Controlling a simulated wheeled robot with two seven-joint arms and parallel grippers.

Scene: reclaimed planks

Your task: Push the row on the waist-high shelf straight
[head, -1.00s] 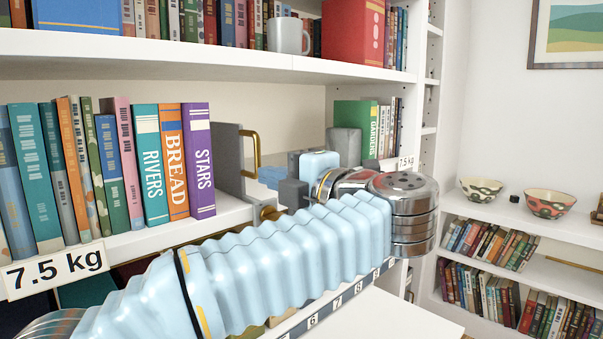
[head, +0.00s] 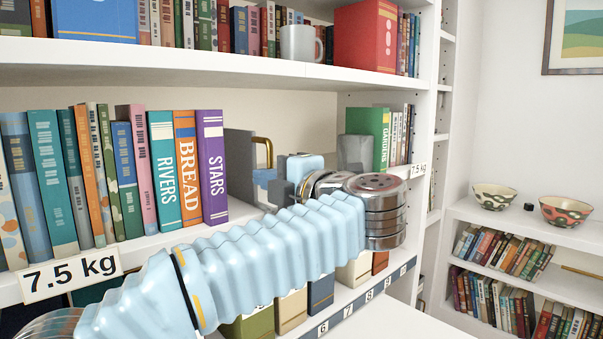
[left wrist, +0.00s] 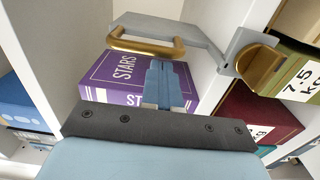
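The row of books on the waist-high shelf (head: 150,245) stands upright, with RIVERS (head: 165,170), BREAD (head: 188,168) and purple STARS (head: 213,165) at its right end. Spines to their left lean slightly in the picture; I cannot judge how flush they are. A grey bookend (head: 238,165) with a brass handle (head: 265,148) stands right of STARS. My left gripper (head: 264,180) is beside the bookend. In the left wrist view its blue fingers (left wrist: 165,85) are together, seemingly empty, in front of STARS (left wrist: 120,75) and just below the brass handle (left wrist: 150,47). My right gripper is not in view.
A grey block (head: 357,148) stands beside the green GARDENS book (head: 375,135) farther right. A white mug (head: 300,43) and red box (head: 366,38) are on the shelf above. More books stand below, behind my arm. A brass knob (left wrist: 258,66) is close right of the fingers.

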